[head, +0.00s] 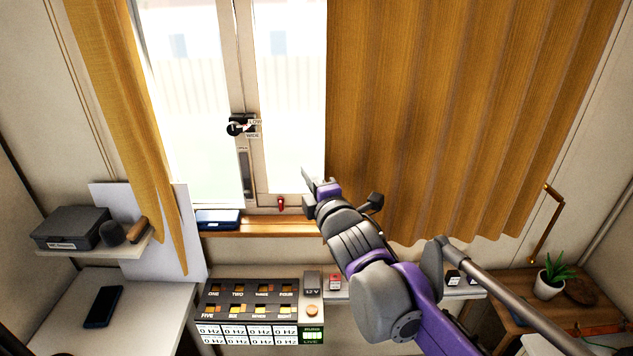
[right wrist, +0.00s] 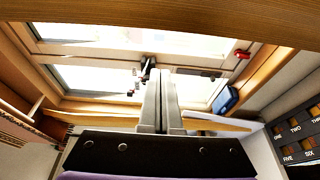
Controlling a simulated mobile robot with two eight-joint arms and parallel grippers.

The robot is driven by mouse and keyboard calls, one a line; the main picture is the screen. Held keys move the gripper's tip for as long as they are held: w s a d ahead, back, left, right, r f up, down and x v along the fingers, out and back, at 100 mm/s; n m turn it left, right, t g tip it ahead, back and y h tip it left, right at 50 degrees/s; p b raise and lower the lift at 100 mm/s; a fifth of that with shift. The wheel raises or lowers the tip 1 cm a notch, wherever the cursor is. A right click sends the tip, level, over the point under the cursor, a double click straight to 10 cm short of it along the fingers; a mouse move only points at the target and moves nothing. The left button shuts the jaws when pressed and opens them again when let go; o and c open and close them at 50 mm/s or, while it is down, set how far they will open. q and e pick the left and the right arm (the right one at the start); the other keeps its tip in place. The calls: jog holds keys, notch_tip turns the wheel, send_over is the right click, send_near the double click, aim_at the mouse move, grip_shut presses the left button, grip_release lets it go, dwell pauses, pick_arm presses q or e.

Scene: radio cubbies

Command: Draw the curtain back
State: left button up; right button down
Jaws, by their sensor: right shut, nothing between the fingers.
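A wide ochre curtain (head: 450,110) hangs in folds over the right part of the window (head: 190,110) in the head view. A narrower ochre curtain (head: 118,110) hangs at the window's left side. The glass between them is bare. My right gripper (head: 312,183) is at the left edge of the wide curtain, low on the window just above the sill. In the right wrist view its fingers (right wrist: 160,90) are shut together with nothing between them. I cannot tell whether it touches the cloth. My left gripper is not in view.
A window latch (head: 240,125) sits on the middle frame. The wooden sill (head: 265,226) bears a blue device (head: 218,219) and a small red item (head: 281,204). Below stands a button panel (head: 250,310). A shelf with a dark case (head: 72,228) is left; a potted plant (head: 552,275) is right.

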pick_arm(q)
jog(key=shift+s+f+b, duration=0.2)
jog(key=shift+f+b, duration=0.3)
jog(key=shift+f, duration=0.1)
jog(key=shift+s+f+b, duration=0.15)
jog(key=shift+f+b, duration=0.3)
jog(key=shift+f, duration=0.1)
pick_arm(e)
jog(key=w+d, duration=0.1)
jog(key=w, duration=0.1)
jog(key=w+d, duration=0.1)
jog(key=w, duration=0.1)
jog(key=shift+d, duration=0.4)
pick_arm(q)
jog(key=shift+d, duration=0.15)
